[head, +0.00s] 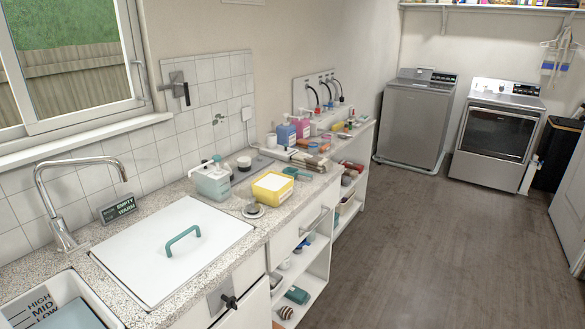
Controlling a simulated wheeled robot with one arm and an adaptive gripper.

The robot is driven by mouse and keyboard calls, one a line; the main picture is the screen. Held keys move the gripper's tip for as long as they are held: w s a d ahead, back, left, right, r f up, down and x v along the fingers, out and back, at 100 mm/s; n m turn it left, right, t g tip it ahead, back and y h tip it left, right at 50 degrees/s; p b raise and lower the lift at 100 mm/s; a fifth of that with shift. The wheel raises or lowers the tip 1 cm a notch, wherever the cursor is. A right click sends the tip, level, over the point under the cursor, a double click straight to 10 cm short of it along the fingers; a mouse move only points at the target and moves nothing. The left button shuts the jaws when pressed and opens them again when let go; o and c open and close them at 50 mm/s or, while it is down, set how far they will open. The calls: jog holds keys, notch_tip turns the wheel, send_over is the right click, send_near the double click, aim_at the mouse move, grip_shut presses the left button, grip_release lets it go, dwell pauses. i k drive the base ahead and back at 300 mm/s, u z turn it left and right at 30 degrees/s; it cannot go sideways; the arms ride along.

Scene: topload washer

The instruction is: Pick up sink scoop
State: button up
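I cannot tell for sure which thing is the sink scoop. The sink wall is marked HIGH, MID, LOW. A white cover (150,262) with a teal handle (183,240) lies flat on the counter right of the sink. My gripper is not in view.
The speckled counter (215,218) holds a tap (65,205), an EMPTY/WARM sign (117,208), a pale teal jug (211,181) and several bottles. Open shelves (300,285) are below. Washer (413,115) and front-door machine (495,135) stand at the back. The floor (430,240) is clear.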

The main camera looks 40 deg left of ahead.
aim_at(290, 171)
jog(key=u, duration=0.5)
jog(key=i, duration=1.6)
jog(key=u, duration=1.9)
jog(key=i, duration=0.95)
jog(key=u, duration=0.95)
